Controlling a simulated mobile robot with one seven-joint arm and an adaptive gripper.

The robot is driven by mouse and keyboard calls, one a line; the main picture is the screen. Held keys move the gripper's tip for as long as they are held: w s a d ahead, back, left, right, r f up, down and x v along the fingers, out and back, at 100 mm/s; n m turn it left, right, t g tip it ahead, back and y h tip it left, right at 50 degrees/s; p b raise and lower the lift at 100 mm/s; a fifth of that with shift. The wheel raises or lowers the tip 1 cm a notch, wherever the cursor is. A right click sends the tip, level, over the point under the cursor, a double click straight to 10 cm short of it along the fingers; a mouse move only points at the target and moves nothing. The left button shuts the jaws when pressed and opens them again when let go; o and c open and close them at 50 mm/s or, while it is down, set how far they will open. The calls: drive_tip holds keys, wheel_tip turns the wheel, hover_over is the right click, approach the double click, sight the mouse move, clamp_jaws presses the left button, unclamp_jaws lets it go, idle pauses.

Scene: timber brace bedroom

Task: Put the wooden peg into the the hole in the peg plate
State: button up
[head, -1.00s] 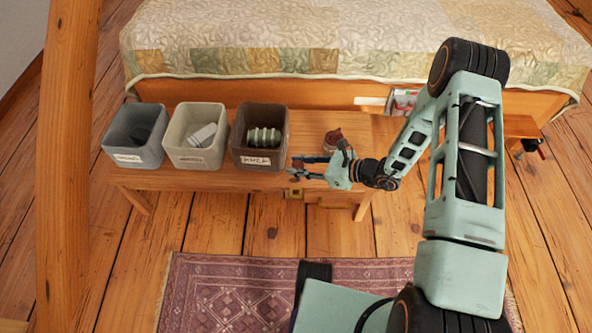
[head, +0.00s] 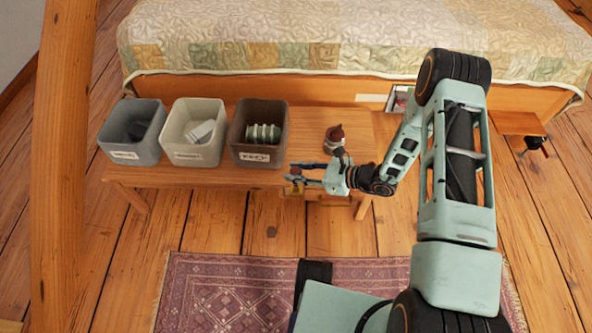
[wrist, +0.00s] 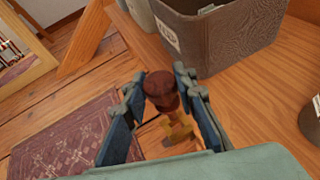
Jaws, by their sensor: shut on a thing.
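My gripper (head: 298,173) is at the front edge of the low wooden bench, right of the brown bin. In the wrist view my gripper (wrist: 160,100) has its two blue fingers on either side of a dark red-brown wooden peg (wrist: 160,88) and is shut on it. The peg's round top faces the camera. A golden-yellow piece (wrist: 178,128), possibly the peg plate, shows just below the peg. In the head view a small yellowish piece (head: 293,190) shows below the fingertips at the bench edge. No hole is visible, and I cannot tell whether peg and plate touch.
A grey bin (head: 142,163), a cream bin (head: 203,160) and a brown bin (head: 257,160) stand in a row on the bench (head: 210,180). A small brown-topped object (head: 334,138) stands behind my gripper. A timber post (head: 62,150) rises at the left.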

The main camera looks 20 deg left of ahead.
sight(296, 186)
drive_tip(key=shift+f+b, duration=1.35)
drive_tip(key=shift+f, duration=1.55)
drive_tip(key=o, duration=1.1)
drive_tip(key=v, duration=1.2)
drive_tip(key=shift+f, duration=0.1)
